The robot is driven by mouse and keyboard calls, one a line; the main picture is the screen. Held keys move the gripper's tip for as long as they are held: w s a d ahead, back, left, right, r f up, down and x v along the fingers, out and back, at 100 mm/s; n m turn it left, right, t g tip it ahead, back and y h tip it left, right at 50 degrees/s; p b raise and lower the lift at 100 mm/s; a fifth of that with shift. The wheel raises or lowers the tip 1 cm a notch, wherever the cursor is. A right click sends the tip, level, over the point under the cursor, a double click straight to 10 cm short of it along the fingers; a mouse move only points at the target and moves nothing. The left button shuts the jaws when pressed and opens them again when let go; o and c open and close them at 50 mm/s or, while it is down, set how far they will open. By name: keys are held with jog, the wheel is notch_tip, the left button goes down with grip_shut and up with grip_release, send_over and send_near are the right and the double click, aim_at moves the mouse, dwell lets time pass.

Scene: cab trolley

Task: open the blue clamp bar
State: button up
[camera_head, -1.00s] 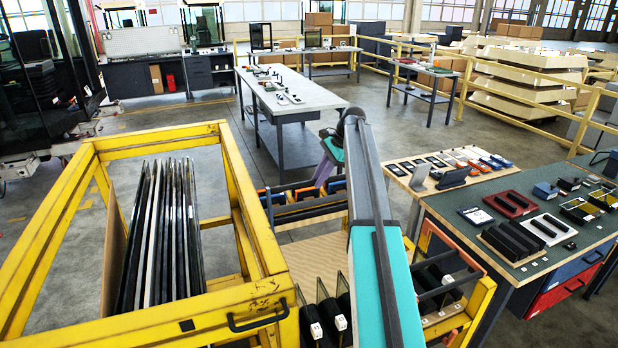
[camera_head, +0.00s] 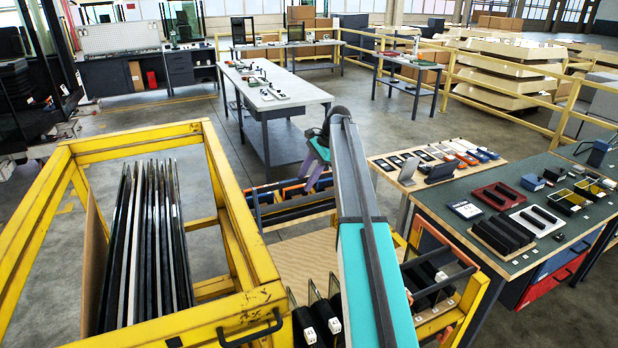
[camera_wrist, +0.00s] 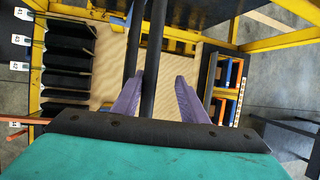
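Blue pieces sit beside orange ones on a dark slotted rack (camera_head: 292,212) beyond the yellow frame. I cannot tell which piece is the clamp bar. My gripper (camera_wrist: 158,82) has two purple fingers spread apart, with dark bars (camera_wrist: 152,55) running between and beyond them. I see no object pinched, and contact with the bars is unclear.
A yellow frame (camera_head: 229,185) holding several upright dark panels (camera_head: 150,240) stands at left. Tagged slots (camera_wrist: 68,55) lie left of my gripper over a wooden board (camera_wrist: 110,65). A green-topped workbench (camera_head: 450,208) stands close at right. Open floor lies beyond the rack.

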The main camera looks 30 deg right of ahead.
jog(key=shift+s+a+r, duration=0.1)
jog(key=shift+a+r, duration=0.2)
jog(key=shift+r, duration=0.05)
jog(key=shift+r, duration=0.15)
jog(key=b+v, duration=0.4)
jog(key=v, duration=0.9)
jog(key=shift+s+d+r+b, duration=0.2)
jog(key=shift+s+b, duration=0.05)
jog(key=shift+b, duration=0.05)
jog(key=shift+s, duration=0.1)
dwell(0.5)
